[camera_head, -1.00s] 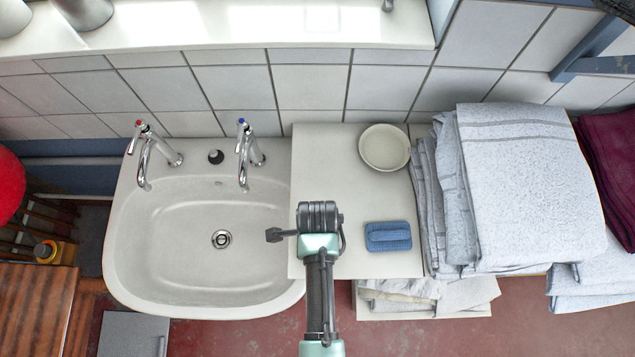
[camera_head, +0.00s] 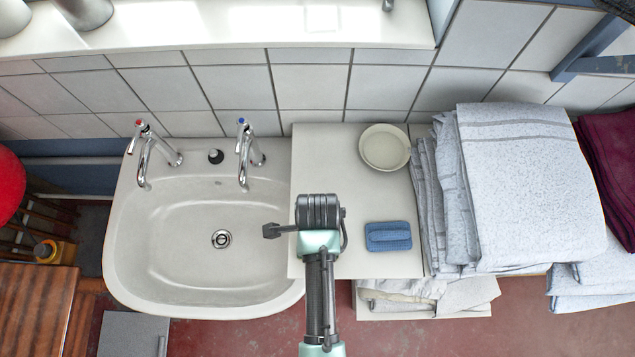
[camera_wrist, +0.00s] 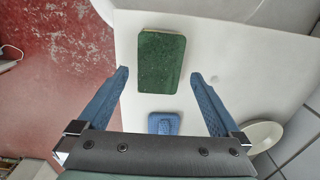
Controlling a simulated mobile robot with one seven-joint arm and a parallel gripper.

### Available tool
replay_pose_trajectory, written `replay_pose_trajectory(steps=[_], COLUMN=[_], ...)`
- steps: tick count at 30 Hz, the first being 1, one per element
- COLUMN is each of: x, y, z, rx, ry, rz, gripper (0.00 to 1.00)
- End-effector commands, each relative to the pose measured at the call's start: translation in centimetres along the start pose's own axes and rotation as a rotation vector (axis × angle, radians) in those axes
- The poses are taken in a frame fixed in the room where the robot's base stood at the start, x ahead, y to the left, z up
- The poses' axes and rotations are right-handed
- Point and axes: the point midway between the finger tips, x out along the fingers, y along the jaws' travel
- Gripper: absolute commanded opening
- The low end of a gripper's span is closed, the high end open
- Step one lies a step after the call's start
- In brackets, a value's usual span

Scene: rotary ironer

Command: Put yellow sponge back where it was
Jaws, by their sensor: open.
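A sponge with a dark green top and a thin yellowish edge (camera_wrist: 162,62) shows in the wrist view, over the white counter top (camera_wrist: 220,58). It appears to lie on the counter, green side up. In the head view it does not show; my arm and gripper cover that area. My gripper (camera_wrist: 159,74) is open and empty, its two blue fingers apart on either side of the sponge in the picture and not touching it. In the head view my gripper (camera_head: 319,213) hangs over the counter's left part, beside the sink.
A blue sponge (camera_head: 388,236) lies on the counter right of my gripper, also in the wrist view (camera_wrist: 163,123). A round bowl (camera_head: 385,147) stands behind it. The sink (camera_head: 180,240) is left; folded towels (camera_head: 530,190) stand right.

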Motion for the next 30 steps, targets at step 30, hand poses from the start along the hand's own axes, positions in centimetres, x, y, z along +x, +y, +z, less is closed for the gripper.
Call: replay_pose_trajectory(steps=[30], x=[-38.8], y=[-21.8], z=[0.6], rx=[-0.657], ry=[0.418], rz=[-1.124], gripper=[1.00])
